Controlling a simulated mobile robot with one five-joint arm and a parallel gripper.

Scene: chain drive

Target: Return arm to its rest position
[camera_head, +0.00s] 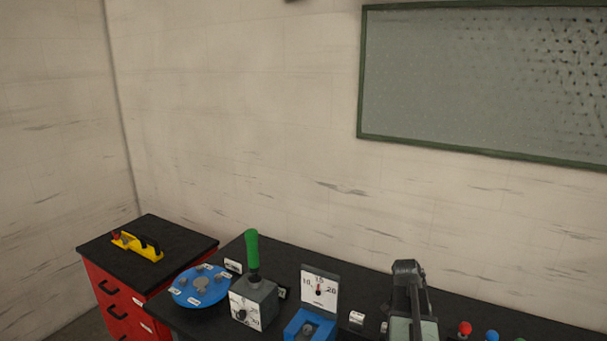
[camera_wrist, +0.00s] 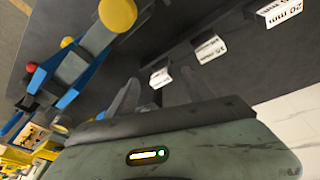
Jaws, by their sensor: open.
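My gripper (camera_wrist: 158,88) shows in the wrist view, with its two grey fingers standing apart above the grey-green wrist housing. No object is between the fingers. They point across a dark surface with white labels beyond them. In the head view, a dark jointed part with a grey-green body stands at the lower edge, right of centre, and looks like my arm; its lower part is cut off by the frame. Whether the arm is folded cannot be told.
Red and blue knobs lie at right. A red drawer cabinet (camera_head: 108,300) carries a yellow tool (camera_head: 138,246). Blue-and-yellow parts (camera_wrist: 75,65) are left in the wrist view.

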